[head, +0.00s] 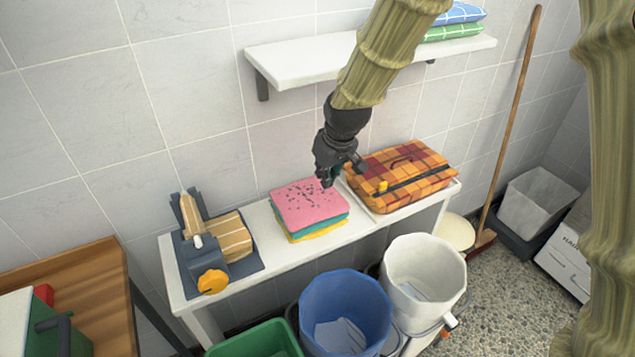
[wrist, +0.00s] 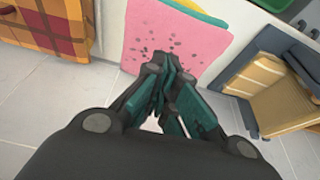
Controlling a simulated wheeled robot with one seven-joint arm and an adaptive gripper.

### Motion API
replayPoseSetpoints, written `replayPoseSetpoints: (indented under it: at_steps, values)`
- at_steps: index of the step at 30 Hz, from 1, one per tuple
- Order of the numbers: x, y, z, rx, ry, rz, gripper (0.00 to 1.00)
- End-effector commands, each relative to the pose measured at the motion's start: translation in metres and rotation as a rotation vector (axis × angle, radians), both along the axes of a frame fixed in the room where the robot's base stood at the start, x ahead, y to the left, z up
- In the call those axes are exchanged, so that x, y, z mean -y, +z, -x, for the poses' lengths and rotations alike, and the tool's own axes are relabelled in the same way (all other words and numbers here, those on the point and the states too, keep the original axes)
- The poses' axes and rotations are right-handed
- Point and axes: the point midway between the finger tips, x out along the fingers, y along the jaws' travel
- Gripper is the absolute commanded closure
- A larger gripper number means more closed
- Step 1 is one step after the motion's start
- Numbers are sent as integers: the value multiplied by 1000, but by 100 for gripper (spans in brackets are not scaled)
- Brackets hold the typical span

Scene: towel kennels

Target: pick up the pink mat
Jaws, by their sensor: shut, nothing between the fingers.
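The pink mat (head: 308,205) lies on top of a stack on the white bench, with a teal mat (head: 318,226) and a yellow mat (head: 321,235) under it. Its top carries dark specks. My gripper (head: 327,183) is over the back right part of the stack, fingers pointing down. In the wrist view the pink mat (wrist: 190,38) lies beyond my shut fingers (wrist: 165,62), which hide part of its edge. The fingers hold nothing. I cannot tell whether the fingertips touch the mat.
An orange plaid case (head: 405,174) sits close on the right of the stack. A dark device with a striped block (head: 232,238) stands on the left. A white shelf (head: 305,60) hangs above. Blue (head: 345,290) and white (head: 425,260) buckets stand in front of the bench (head: 270,268).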

Motion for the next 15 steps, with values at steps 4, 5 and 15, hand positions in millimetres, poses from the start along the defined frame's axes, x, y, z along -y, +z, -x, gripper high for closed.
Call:
replayPoseSetpoints:
  at_steps: [4,5,15]
  values:
    - [0,0,-2,1,3,2,100]
    - [0,-2,-3,0,3,2,100]
    - [-6,-37,-13,0,2,2,100]
